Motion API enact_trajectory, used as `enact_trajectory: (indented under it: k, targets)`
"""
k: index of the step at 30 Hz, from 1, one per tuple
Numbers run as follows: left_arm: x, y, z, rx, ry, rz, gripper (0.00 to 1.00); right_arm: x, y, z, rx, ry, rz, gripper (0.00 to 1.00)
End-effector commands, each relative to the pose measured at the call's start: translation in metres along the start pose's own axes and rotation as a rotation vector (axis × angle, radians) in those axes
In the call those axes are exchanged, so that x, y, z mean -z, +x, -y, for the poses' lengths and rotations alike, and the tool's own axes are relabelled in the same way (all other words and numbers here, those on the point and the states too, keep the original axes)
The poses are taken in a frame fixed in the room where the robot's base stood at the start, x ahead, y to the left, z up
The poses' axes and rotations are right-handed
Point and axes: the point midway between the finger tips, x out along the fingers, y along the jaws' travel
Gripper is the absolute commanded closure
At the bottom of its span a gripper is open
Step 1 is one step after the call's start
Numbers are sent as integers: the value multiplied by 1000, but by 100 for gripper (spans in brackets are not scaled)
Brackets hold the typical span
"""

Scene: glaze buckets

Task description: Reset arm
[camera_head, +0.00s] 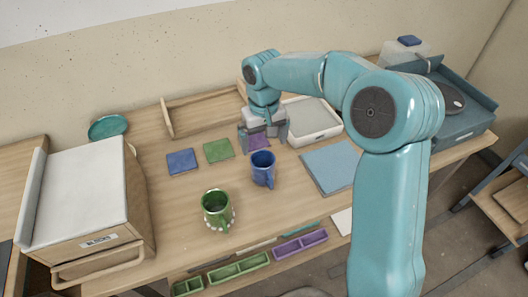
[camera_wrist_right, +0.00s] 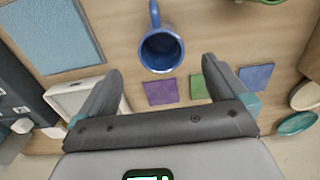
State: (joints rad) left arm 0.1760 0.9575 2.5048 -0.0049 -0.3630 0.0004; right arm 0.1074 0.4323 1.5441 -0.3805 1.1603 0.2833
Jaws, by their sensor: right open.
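My right arm is teal and reaches in from the right in the head view. Its gripper (camera_head: 264,138) hangs over the purple square (camera_head: 259,141), behind the blue mug (camera_head: 263,169). In the right wrist view the gripper (camera_wrist_right: 165,95) has its fingers spread wide with nothing between them. The blue mug (camera_wrist_right: 161,48) stands upright on the table beyond the fingertips, apart from them. A green mug (camera_head: 217,208) stands nearer the front. My left gripper is not in either view.
Blue (camera_head: 182,161) and green (camera_head: 218,150) squares lie left of the gripper. A white tray (camera_head: 318,132) is close on its right, with a light-blue mat (camera_head: 330,165) nearer the front. A wooden box with a white top (camera_head: 75,195) stands at left. Colored bins (camera_head: 240,268) line the front.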

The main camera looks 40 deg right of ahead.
Motion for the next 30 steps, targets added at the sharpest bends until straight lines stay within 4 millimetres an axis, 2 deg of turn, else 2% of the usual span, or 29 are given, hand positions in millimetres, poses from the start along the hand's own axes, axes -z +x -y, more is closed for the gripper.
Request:
enact_trajectory:
  k: [5,20,23,30]
  targets:
    - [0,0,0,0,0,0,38,0,-11,0,1,0,0,0]
    - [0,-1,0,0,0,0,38,0,-12,0,0,0,1,0]
    - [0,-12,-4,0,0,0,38,0,-24,0,1,0,0,0]
    - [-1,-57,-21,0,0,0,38,-1,-72,0,0,0,1,0]
